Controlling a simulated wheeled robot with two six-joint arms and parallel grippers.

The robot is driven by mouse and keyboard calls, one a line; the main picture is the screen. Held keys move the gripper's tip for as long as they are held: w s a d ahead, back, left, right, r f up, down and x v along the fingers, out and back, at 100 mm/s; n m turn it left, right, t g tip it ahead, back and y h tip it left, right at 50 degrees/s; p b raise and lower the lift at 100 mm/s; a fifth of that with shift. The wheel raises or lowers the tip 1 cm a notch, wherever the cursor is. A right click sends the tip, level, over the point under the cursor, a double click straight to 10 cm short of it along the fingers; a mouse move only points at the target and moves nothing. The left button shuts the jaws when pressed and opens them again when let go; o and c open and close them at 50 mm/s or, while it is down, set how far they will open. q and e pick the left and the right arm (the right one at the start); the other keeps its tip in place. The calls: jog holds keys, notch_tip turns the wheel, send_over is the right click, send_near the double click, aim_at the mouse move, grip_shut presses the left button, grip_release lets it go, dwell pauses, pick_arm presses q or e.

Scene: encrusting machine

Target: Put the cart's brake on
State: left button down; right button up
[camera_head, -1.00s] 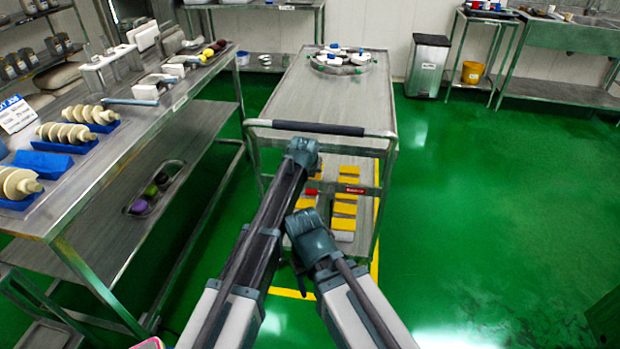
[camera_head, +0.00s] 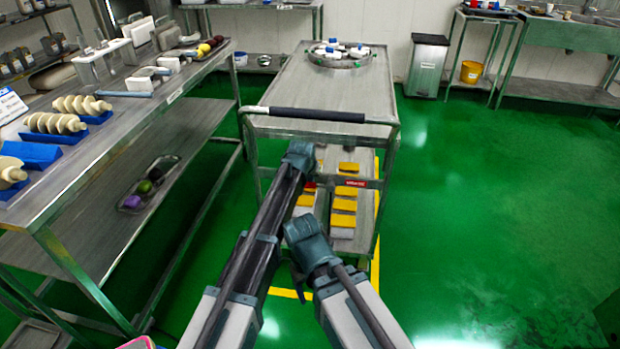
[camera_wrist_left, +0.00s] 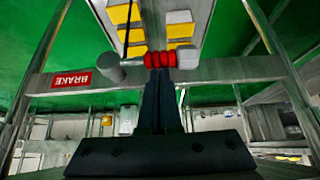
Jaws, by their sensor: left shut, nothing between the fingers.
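The cart (camera_head: 330,85) stands ahead with its black-gripped push handle (camera_head: 317,115) towards me. A red BRAKE label (camera_wrist_left: 70,80) is on the cart's grey cross bar; it also shows in the head view (camera_head: 357,183). In the left wrist view a lever with a ribbed red grip (camera_wrist_left: 160,59) and a grey knob (camera_wrist_left: 108,66) lies by that bar. My left gripper (camera_head: 300,152) is below the handle at the cart's near end. Its shut, empty fingers (camera_wrist_left: 158,80) end right at the red grip; I cannot tell if they touch it. My right gripper (camera_head: 302,228) is lower and nearer; its jaws are hidden.
A steel table (camera_head: 110,150) with cream screws on blue holders runs along the left. A round tray (camera_head: 340,62) with white items sits on the cart's top. Yellow-topped blocks (camera_head: 343,205) lie on its lower shelf. The green floor to the right is clear.

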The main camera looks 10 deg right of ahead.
pick_arm(q)
jog(key=shift+a+f, duration=0.15)
jog(key=shift+f, duration=0.1)
jog(key=shift+f+h, duration=0.1)
jog(key=shift+h, duration=0.2)
jog(key=shift+w+a+f+n+g+h+b, duration=0.1)
jog(key=shift+a+f+n+g+h+b, duration=0.3)
jog(key=shift+b, duration=0.5)
jog(key=d+f+n+h+b, duration=0.3)
jog(key=f+h+b, duration=0.6)
jog(key=b, duration=1.7)
jog(key=s+n+h, duration=0.1)
jog(key=n+h, duration=0.1)
jog(key=h, duration=0.2)
jog(key=shift+d+f, duration=0.3)
jog(key=shift+f, duration=0.05)
jog(key=shift+d, duration=0.1)
jog(key=v, duration=1.4)
jog(key=shift+w+p, duration=0.2)
jog(key=shift+p, duration=0.25)
